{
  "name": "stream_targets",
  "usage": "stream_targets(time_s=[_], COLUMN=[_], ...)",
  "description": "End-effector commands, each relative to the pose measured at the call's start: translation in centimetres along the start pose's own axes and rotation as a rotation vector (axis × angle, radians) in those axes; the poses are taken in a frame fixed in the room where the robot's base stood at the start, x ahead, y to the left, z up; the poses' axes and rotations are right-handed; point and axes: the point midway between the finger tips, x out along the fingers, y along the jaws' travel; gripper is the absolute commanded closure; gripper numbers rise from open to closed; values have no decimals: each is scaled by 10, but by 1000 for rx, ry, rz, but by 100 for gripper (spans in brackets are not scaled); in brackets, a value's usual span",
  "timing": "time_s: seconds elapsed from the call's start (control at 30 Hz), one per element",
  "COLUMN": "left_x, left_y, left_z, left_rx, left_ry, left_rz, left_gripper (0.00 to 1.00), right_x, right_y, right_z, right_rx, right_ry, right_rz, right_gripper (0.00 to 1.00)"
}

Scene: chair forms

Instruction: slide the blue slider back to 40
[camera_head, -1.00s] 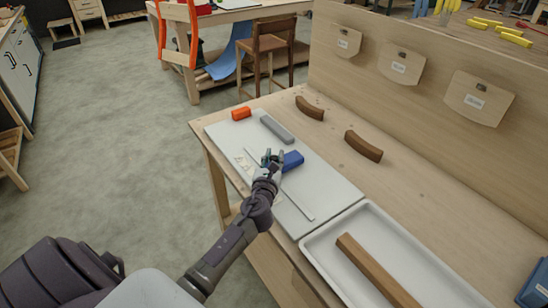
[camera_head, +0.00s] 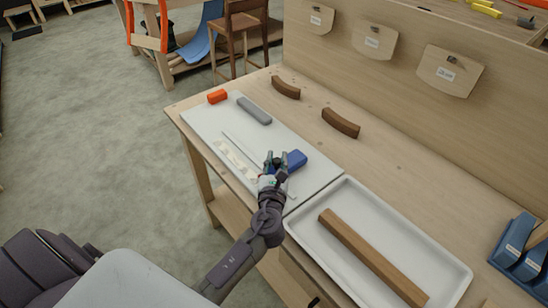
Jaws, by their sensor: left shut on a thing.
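The blue slider (camera_head: 297,159) is a small blue block on the white board (camera_head: 318,178), towards the board's end near the tray. A thin pale strip (camera_head: 240,148) runs along the board, with markings (camera_head: 232,156) beside it too small to read, so I cannot tell where 40 is. My left gripper (camera_head: 275,161) is at the left end of the blue slider and shut on it. Its fingers hide that end. My right gripper is not in view.
A white tray (camera_head: 455,278) with a wooden bar (camera_head: 372,258) stands at the near end. Blue bins (camera_head: 520,247) are at right.

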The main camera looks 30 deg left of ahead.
Motion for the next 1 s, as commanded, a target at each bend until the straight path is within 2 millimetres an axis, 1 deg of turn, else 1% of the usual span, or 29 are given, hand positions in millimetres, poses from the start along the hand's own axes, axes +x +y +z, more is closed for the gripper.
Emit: stream_targets(time_s=[0.03,0.1,0.17,0.2,0.47,0.57,0.67,1.0], left_x=[-2,-2,-2,-2,-1,-6,-19,-91], left_y=[-3,-3,-3,-3,-2,-2,-2,-2], left_z=[-4,-4,-3,-3,-2,-2,-3,-3], left_rx=[-2,-2,-2,-2,-1,-1,0,0], left_ry=[7,7,7,6,4,4,5,8], left_rz=[-7,-7,-7,-6,-4,-5,-6,-7], left_gripper=[72,60,50,47,47,47,47,47], right_x=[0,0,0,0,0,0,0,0], right_y=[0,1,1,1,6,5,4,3], right_z=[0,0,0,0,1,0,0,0], right_rx=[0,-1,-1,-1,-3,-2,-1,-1], right_ry=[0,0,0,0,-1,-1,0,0], right_rz=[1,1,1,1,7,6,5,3], right_gripper=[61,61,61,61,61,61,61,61])
